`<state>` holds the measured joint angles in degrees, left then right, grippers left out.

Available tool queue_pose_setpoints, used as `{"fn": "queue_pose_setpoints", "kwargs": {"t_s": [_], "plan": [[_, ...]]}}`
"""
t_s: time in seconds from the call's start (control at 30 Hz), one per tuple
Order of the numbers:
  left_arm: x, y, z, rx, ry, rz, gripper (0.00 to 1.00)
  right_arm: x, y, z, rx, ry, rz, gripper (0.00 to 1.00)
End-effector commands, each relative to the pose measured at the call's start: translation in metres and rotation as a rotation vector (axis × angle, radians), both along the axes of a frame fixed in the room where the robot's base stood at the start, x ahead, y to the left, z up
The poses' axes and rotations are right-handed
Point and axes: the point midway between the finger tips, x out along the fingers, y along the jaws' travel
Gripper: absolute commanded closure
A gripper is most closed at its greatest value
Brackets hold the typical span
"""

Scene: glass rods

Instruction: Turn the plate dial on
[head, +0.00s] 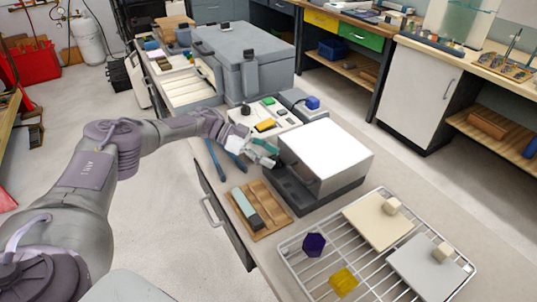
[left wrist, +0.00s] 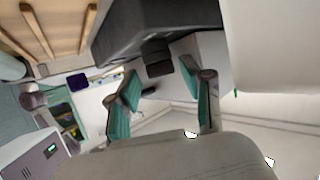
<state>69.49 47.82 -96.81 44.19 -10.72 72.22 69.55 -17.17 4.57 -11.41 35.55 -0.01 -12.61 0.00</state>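The plate is a dark-based unit (head: 290,190) with a large shiny white box-like top (head: 325,150), right of my left gripper in the head view. Its dark body (left wrist: 150,28) fills the upper middle of the left wrist view. A black dial-like knob (left wrist: 158,56) juts from its edge there. My left gripper (head: 266,150) is at the left side of the unit. In the left wrist view its two teal-padded fingers (left wrist: 160,78) are spread apart, with the knob just beyond and between the tips. I cannot tell whether they touch it. My right gripper is not in view.
A wooden tray (head: 268,222) with a grey-green block lies in front of the unit. A wire rack (head: 300,262) with tiles and small coloured pieces is at the lower right.

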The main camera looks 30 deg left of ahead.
Motion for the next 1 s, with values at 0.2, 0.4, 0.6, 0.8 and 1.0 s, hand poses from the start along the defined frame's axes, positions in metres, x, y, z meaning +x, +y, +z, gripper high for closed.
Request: {"fn": "queue_pose_setpoints", "kwargs": {"t_s": [0.2,0.4,0.6,0.8,1.0], "plan": [[0.001,0.0,0.001,-0.001,-0.002,0.004,0.44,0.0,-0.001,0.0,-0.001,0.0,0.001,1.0],[0.0,0.006,0.003,0.0,-0.002,0.006,0.44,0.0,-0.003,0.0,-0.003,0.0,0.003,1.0],[-0.006,0.03,0.013,0.001,-0.003,0.007,0.44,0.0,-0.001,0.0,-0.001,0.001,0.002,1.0],[-0.013,0.057,0.024,0.0,-0.001,0.006,0.44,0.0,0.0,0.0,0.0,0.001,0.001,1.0],[-0.017,0.07,0.03,-0.001,-0.002,0.004,0.44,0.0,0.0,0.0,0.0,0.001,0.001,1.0]]}}
